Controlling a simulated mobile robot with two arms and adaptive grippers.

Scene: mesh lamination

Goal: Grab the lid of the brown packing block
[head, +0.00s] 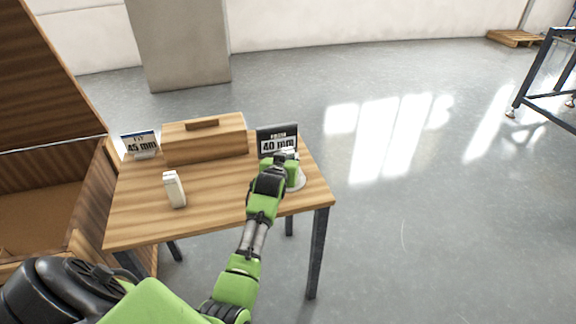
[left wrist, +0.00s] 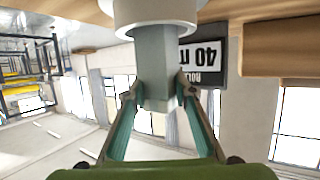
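The brown packing block (head: 206,150) is a wooden box on the table, with a darker handle strip (head: 202,124) on its top face. It also shows at the upper right of the left wrist view (left wrist: 285,45). My left gripper (head: 280,158) is at the table's right side, apart from the block. In the left wrist view its two fingers (left wrist: 157,92) close on both sides of a grey square post (left wrist: 155,65), which joins a white round base (left wrist: 155,14). That base also shows under the gripper in the head view (head: 297,182). My right gripper is not in view.
A "40 mm" sign (head: 276,138) stands right behind the left gripper. A "45 mm" sign (head: 140,143) stands left of the block. A small white upright piece (head: 174,190) stands at the front left. The table middle (head: 220,190) is clear. A large open wooden crate (head: 85,215) is at left.

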